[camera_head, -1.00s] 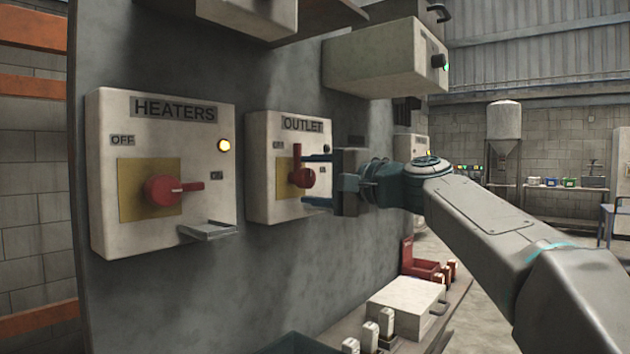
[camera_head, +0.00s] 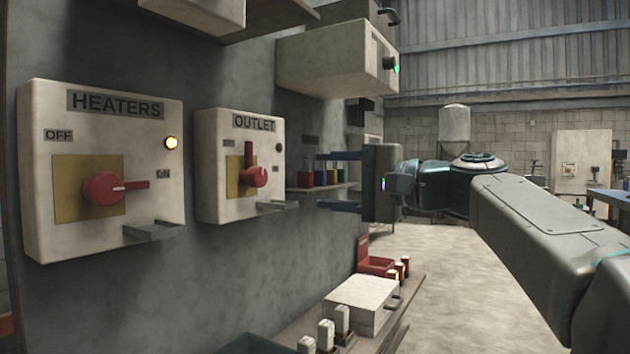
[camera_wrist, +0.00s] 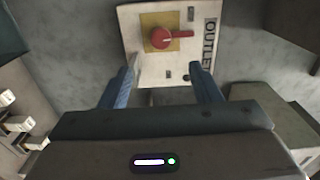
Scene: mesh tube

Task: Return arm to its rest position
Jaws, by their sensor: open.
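My gripper (camera_head: 338,181) is open and empty in the head view, with its two blue fingers pointing left toward the panel. It stands clear of the OUTLET box (camera_head: 216,196), to the right of it. The red OUTLET knob (camera_head: 254,177) has its handle pointing up. In the wrist view, the blue fingers (camera_wrist: 160,88) are spread apart with nothing between them. The OUTLET box (camera_wrist: 207,62) and its red knob (camera_wrist: 162,38) show beyond the fingertips.
The HEATERS box (camera_head: 150,200) has a red knob (camera_head: 103,188) pointing right and a lit yellow lamp (camera_head: 171,142). A grey box (camera_head: 330,62) with a green light juts out above my gripper. A white box (camera_head: 362,300) sits on a low shelf below. Open floor lies to the right.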

